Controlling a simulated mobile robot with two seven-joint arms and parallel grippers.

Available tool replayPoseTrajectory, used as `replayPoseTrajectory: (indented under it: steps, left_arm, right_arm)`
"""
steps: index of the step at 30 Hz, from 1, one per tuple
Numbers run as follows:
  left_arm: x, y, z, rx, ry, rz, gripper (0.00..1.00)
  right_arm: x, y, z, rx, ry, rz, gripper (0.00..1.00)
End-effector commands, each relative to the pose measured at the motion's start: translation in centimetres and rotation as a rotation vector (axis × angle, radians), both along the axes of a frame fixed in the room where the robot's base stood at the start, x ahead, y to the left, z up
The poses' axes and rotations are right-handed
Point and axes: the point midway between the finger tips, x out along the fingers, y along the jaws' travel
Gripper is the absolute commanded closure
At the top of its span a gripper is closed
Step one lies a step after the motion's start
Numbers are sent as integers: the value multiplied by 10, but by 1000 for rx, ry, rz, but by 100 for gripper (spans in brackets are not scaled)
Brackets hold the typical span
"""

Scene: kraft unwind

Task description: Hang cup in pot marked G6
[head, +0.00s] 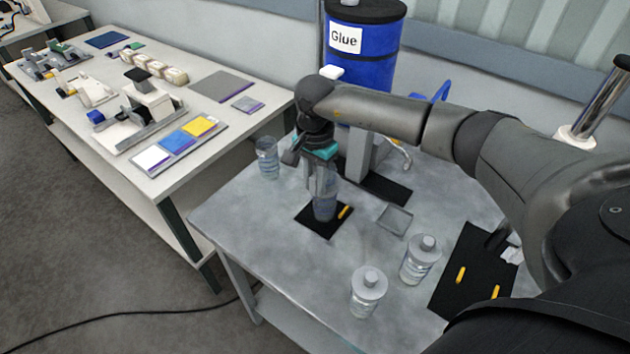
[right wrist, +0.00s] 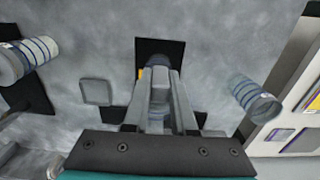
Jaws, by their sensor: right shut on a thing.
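My right gripper (head: 322,190) points down over a small black mat (head: 312,222) on the grey table. It is shut on a clear, bluish cup (head: 324,209), which is upright at the mat; I cannot tell whether it touches it. In the right wrist view the gripper's fingers (right wrist: 160,90) largely hide the held cup. A second clear cup (head: 267,158) with blue bands stands at the table's back left, and it also shows in the right wrist view (right wrist: 255,98). I can read no G6 mark on anything. My left gripper is not in view.
Two lidded clear bottles (head: 369,292) (head: 420,259) stand at the front. A square dish (head: 395,220) lies right of the mat. A blue Glue drum (head: 363,45) stands behind. A larger black mat (head: 470,268) lies right. The table's front left is clear.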

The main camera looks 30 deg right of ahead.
Motion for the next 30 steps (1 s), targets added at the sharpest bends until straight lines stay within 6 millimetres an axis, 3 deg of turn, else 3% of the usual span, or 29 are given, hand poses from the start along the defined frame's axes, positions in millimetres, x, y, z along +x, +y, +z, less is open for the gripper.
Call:
replayPoseTrajectory:
  steps: [9,10,18,26,30]
  left_arm:
    - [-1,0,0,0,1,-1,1]
    - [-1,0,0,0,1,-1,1]
    - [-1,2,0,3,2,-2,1]
    - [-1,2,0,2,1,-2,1]
    - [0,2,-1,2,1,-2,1]
  right_arm:
    - [0,0,1,-1,-1,0,100]
    - [0,0,1,-1,-1,0,72]
    - [0,0,1,0,-1,0,42]
    - [0,0,1,0,0,0,40]
    - [1,-1,10,-1,-4,0,40]
